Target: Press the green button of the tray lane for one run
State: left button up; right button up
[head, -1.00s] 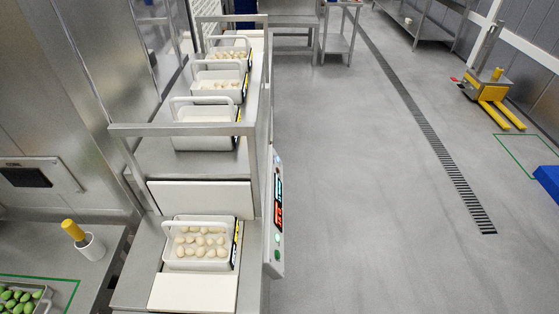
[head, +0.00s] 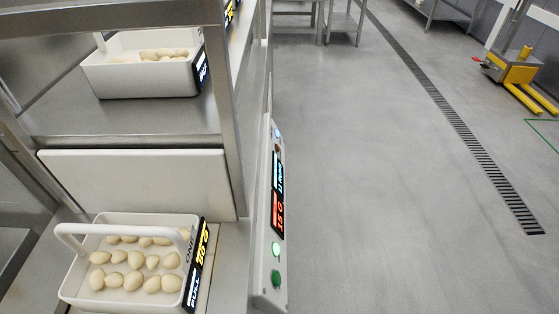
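The tray lane (head: 229,270) runs along the left side of the head view. At its near end sits a white handled tray (head: 70,278) with several pale round pasta pieces in it and a dark display on its right side. The lane's control panel (head: 265,240) faces the aisle, with lit red and blue displays. Near its lower end are a pale green lit round spot (head: 276,249) and, below it, a darker green button (head: 276,279). Neither of my grippers is in view.
The grey floor (head: 380,200) to the right is clear, with a drain grating (head: 470,145). A yellow pallet truck (head: 517,70) stands at the far right.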

aim_at(276, 277)
jog(key=i+l+u, duration=0.15)
jog(key=l+u, duration=0.2)
jog(key=l, duration=0.2)
jog(key=i+l+u, duration=0.1)
jog(key=l+u, duration=0.2)
jog(key=l, duration=0.3)
jog(key=l+u, duration=0.35)
jog(key=l, duration=0.25)
